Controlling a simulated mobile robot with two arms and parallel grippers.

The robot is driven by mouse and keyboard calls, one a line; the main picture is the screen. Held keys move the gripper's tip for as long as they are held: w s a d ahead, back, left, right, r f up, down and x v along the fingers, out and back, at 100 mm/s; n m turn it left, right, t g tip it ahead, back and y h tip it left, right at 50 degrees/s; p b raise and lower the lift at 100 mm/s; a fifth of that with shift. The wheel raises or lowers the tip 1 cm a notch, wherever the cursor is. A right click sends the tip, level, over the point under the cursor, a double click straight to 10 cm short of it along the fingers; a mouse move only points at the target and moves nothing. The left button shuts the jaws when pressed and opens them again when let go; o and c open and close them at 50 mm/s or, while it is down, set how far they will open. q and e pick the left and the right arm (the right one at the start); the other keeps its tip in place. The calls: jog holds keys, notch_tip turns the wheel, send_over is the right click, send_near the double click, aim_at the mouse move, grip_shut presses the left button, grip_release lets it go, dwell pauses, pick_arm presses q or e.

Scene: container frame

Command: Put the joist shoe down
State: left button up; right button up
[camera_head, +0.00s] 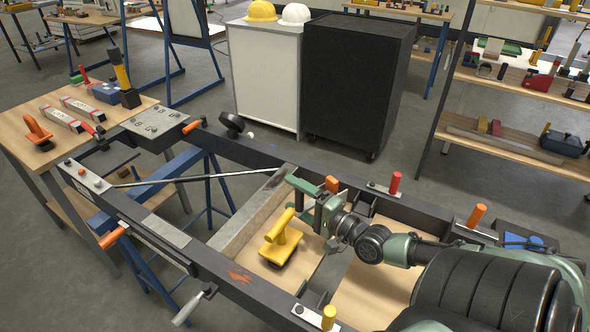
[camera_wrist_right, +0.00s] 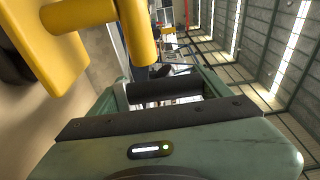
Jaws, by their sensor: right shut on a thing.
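My right gripper (camera_head: 303,199) is in the head view, over the timber bay of the dark frame. In the right wrist view, its two green fingers (camera_wrist_right: 165,88) stand on either side of a dark bar (camera_wrist_right: 170,89). A yellow block with a bar handle (camera_head: 282,246) is just left of and below the gripper. It looms large in the right wrist view (camera_wrist_right: 45,55). My left gripper is not in view.
The dark frame (camera_head: 290,150) has upright orange, red (camera_head: 395,183) and yellow (camera_head: 329,317) handles along its rails. A thin dark rod (camera_head: 205,177) crosses its open left part. A wooden table (camera_head: 20,118) with tools is at left. Cabinets and shelves stand behind.

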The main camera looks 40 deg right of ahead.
jog(key=shift+f+b, duration=0.55)
jog(key=shift+f, duration=1.55)
jog(key=o, duration=2.1)
jog(key=shift+f, duration=0.15)
jog(key=shift+c, duration=0.2)
jog(key=s+d+p, duration=0.1)
jog(key=s, duration=1.1)
jog(key=shift+d+r, duration=0.15)
jog(key=shift+r, duration=0.05)
